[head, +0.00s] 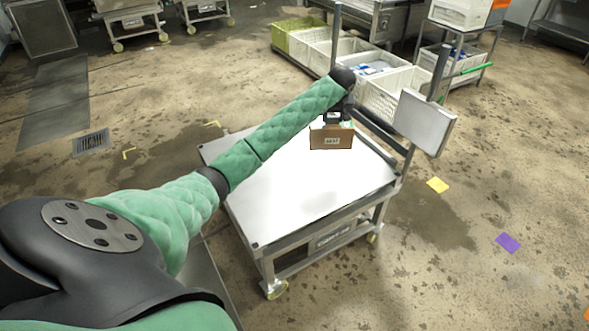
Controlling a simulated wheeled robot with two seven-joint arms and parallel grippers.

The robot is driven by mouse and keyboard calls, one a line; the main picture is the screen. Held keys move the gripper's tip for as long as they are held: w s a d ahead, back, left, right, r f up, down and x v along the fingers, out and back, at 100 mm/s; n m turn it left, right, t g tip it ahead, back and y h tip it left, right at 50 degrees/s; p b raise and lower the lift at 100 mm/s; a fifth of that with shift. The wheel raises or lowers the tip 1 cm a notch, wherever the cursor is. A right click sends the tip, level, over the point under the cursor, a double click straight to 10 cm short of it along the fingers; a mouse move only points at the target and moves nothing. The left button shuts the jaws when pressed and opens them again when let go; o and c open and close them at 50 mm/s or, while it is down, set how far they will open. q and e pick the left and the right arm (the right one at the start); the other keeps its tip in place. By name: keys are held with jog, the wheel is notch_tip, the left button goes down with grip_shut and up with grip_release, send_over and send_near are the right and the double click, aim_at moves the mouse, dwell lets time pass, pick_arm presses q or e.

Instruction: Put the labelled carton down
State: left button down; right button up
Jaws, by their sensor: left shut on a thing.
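My left gripper (334,119) is shut on the carton from above, at the end of my green-sleeved arm. The fingers are small and partly hidden by the wrist and the carton. I cannot tell whether the carton's underside touches the cart top. My right gripper is not in view.
The rest of the cart top is bare. Posts and a grey panel (425,122) stand at the cart's right side. Behind are white crates (388,95), a green crate (297,36) and a metal rack (462,55). Yellow (437,185) and purple (508,243) squares lie on the floor.

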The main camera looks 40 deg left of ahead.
aim_at(311, 144)
pick_arm(q)
jog(key=s+d+f+n+g+y+b, duration=0.15)
jog(key=s+d+f+n+b, duration=0.25)
jog(key=s+f+n+b, duration=0.4)
jog(key=w+a+f, duration=0.1)
jog(key=a+f, duration=0.1)
jog(key=a, duration=0.1)
jog(key=w+a+f+m+p, duration=0.1)
jog(key=a, duration=0.3)
jog(key=w+a+f+m+p, duration=0.1)
jog(key=w+a+f, duration=0.1)
jog(key=a, duration=0.1)
jog(key=shift+w+a+f, duration=0.1)
jog(key=shift+a+f, duration=0.15)
jog(key=shift+f, duration=0.1)
notch_tip(311, 144, down, 4)
jog(key=shift+f, duration=0.1)
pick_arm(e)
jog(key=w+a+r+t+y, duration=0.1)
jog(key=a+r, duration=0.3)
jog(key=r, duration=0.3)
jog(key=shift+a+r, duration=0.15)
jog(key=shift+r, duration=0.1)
pick_arm(q)
jog(key=c, duration=1.2)
grip_release()
jog(key=o, duration=0.5)
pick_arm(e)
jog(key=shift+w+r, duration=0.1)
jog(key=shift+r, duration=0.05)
